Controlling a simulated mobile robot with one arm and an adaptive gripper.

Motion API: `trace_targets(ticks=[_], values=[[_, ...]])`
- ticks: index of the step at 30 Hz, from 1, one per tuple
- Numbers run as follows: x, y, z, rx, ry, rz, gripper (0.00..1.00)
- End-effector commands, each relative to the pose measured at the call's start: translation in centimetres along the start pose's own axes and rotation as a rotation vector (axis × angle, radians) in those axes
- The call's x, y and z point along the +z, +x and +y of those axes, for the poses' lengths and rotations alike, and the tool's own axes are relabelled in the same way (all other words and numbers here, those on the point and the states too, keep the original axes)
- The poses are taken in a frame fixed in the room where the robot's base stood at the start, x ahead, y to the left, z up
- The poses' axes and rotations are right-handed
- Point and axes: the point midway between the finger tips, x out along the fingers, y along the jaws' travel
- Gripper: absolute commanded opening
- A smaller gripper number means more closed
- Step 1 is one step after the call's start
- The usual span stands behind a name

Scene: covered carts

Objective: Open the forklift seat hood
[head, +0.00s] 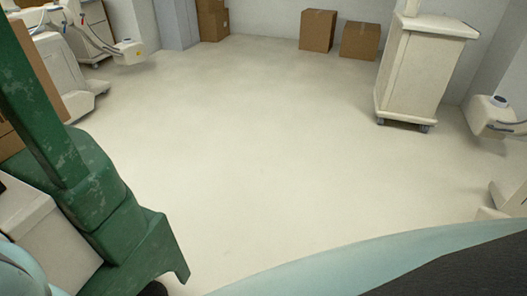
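A worn dark green structure (105,200) with scuffed paint stands close at the left. It has an upright post and a stepped lower part, and looks like part of the forklift. I cannot make out the seat hood or tell whether it is open or shut. My gripper is not in view.
A pale wheeled cabinet (420,72) stands at the upper right. White medical-looking equipment (60,75) stands at the upper left. Cardboard boxes (317,30) sit along the back wall. The pale floor (260,140) in the middle is clear.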

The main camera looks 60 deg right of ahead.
Motion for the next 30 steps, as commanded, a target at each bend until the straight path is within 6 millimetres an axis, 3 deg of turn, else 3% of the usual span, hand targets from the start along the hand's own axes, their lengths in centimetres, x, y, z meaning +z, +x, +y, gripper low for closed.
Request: trace_targets(ticks=[2, 3, 17, 30], values=[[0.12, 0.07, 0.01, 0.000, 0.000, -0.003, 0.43], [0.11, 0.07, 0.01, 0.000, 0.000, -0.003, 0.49], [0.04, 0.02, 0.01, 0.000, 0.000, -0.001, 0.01], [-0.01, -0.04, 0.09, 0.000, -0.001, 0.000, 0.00]])
